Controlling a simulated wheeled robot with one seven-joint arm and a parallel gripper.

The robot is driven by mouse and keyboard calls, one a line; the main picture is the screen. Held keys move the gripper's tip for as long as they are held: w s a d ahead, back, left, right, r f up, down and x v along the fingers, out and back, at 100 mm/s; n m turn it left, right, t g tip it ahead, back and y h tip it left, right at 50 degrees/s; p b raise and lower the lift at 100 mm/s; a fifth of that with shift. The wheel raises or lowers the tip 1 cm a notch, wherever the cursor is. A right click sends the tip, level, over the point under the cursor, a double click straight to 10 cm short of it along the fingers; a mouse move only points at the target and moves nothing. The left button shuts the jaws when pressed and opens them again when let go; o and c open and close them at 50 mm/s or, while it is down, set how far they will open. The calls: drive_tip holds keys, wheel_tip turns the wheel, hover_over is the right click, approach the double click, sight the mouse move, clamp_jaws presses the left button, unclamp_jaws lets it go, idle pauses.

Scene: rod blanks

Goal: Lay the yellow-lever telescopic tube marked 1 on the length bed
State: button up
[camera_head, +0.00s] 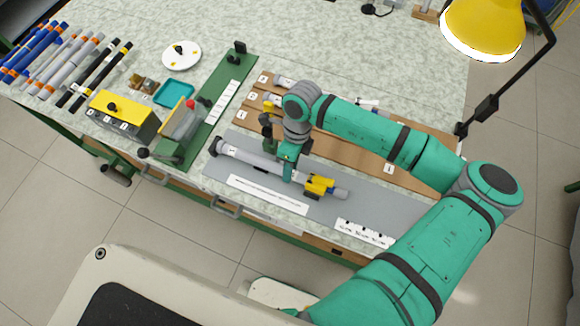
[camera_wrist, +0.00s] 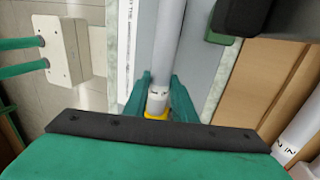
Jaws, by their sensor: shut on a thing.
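The grey telescopic tube (camera_head: 252,159) with a yellow lever clamp (camera_head: 321,185) lies lengthwise over the grey length bed (camera_head: 220,170), its left end near a dark block. A small white label shows near that end; its number is too small to read. My gripper (camera_head: 287,174) is shut on the tube, left of the yellow clamp. In the wrist view the tube (camera_wrist: 168,40) runs between my green fingers (camera_wrist: 158,95), and a bit of yellow shows below them. I cannot tell whether the tube touches the bed or is slightly above it.
A brown wooden rack (camera_head: 420,178) with numbered labels and other tubes lies behind the bed. A green fixture (camera_head: 225,95), a yellow box (camera_head: 120,112) and a teal tray (camera_head: 174,94) stand to the left. A yellow lamp (camera_head: 484,30) overhangs the upper right.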

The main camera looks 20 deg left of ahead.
drive_tip(key=o, duration=0.7)
drive_tip(key=shift+d, duration=0.1)
drive_tip(key=shift+o, duration=1)
drive_tip(key=shift+s, duration=0.1)
drive_tip(key=shift+r, duration=0.25)
drive_tip(key=v, duration=1)
drive_tip(key=shift+r, duration=0.15)
